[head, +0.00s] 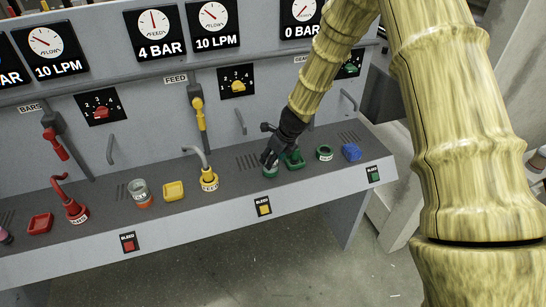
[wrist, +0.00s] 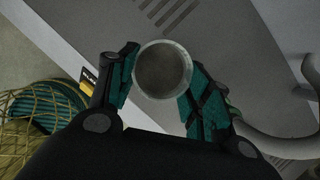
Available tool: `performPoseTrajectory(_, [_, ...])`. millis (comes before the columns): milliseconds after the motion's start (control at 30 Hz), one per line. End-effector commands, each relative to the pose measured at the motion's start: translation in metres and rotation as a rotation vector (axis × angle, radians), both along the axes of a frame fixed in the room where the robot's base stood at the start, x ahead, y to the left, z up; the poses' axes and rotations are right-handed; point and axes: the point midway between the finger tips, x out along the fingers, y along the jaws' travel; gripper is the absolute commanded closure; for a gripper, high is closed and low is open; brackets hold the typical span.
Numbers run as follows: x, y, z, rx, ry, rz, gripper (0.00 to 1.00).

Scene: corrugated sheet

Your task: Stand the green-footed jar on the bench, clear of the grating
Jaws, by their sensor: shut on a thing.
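The green-footed jar (head: 270,171) is at my gripper, low over the bench (head: 230,187) or on it; I cannot tell if its foot touches. In the wrist view the jar's round open mouth (wrist: 162,71) shows between the two fingers, looking down into it. My gripper (head: 270,160) is shut on the jar, and its fingers (wrist: 160,85) touch both sides. The grating slots (head: 247,161) lie just left of the jar in the head view and at the top of the wrist view (wrist: 170,10). The jar's foot is mostly hidden.
A green dish (head: 294,160) stands close right of the jar, then a green ring (head: 324,153) and a blue object (head: 351,152). To the left are a yellow spout (head: 208,181), a yellow dish (head: 173,191) and a red-footed jar (head: 140,194).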

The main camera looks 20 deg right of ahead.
Motion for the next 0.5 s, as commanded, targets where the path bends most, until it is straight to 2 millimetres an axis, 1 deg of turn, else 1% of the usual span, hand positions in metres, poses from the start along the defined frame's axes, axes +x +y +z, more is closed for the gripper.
performPoseTrajectory(167, [-0.0002,0.0002,-0.0082,0.0,0.0,0.0,0.93])
performPoseTrajectory(500, [-0.0002,0.0001,-0.0103,0.0,0.0,0.0,0.93])
